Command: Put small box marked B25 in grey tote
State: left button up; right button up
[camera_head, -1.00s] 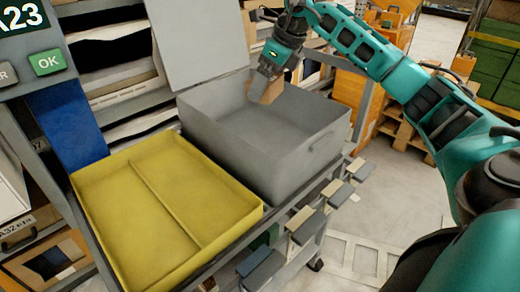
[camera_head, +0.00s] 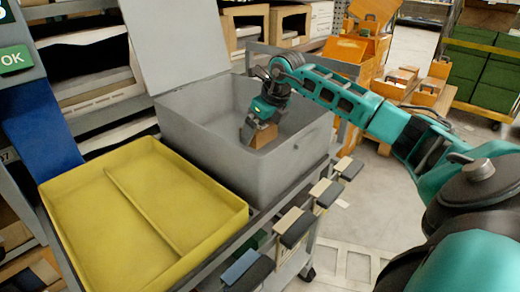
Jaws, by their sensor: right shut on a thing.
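The grey tote (camera_head: 275,172) stands on a cart in the middle of the head view, its lid (camera_head: 172,42) standing up at the back left. My right gripper (camera_head: 256,130) reaches down inside the tote's opening. It is shut on a small brown box (camera_head: 264,137), held tilted over the tote's inside. Any marking on the box cannot be read here. Whether the box touches the tote's floor I cannot tell. My left gripper is not in view.
A yellow divided tray (camera_head: 100,205) sits beside the tote on the left. Several small clips (camera_head: 294,225) line the cart's front edge. Orange boxes (camera_head: 362,48) stand behind, and green crates (camera_head: 480,75) at the far right.

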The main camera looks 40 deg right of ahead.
aim_at(260, 146)
jog(key=shift+f+b, duration=0.5)
jog(key=shift+f, duration=2.05)
jog(key=shift+f, duration=0.2)
jog(key=o, duration=0.7)
jog(key=shift+r, duration=0.25)
jog(key=p+v, duration=0.2)
jog(key=v, duration=1)
jog(key=shift+w, duration=0.1)
